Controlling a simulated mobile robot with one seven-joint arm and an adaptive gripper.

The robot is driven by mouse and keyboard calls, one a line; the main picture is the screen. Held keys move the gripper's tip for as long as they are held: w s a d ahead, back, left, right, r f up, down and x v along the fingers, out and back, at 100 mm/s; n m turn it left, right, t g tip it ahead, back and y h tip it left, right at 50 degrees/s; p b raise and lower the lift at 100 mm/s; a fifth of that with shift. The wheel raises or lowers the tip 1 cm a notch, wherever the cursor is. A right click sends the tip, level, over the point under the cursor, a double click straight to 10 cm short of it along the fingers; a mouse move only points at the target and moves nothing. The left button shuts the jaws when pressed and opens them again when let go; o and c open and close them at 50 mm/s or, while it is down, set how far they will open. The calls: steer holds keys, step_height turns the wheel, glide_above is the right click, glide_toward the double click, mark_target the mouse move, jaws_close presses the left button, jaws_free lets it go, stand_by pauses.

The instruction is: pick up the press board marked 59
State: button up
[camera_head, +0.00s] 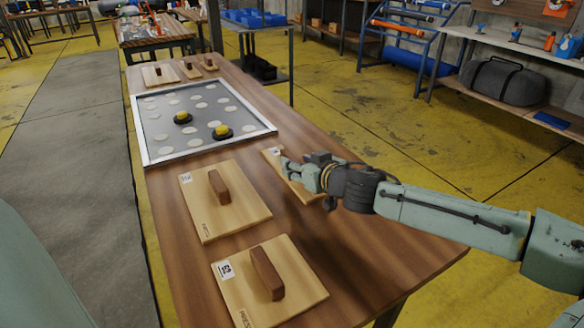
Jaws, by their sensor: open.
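Three wooden press boards lie on the near part of the wooden table. The nearest board (302,291) has a brown handle block and a white label at its left corner. The middle board (205,218) also has a brown handle and a label. The third board (271,158) is to the right of the middle one, mostly hidden behind my gripper, its handle not visible. The label numbers are too small to read surely, so I cannot tell which is 59. My gripper (289,170) is over the third board, open; I cannot tell if it touches it.
A framed grey tray (182,148) with pale discs and two dark pieces with yellow tops lies behind the boards. Smaller wooden boards (160,76) are at the table's far end. Bare table (385,245) shows at right. A blue-railed rack (405,40) and shelves with a grey bag (502,82) stand beyond.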

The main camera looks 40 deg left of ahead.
steer(key=shift+x, duration=1.35)
steer(key=shift+c, duration=0.4)
jaws_close()
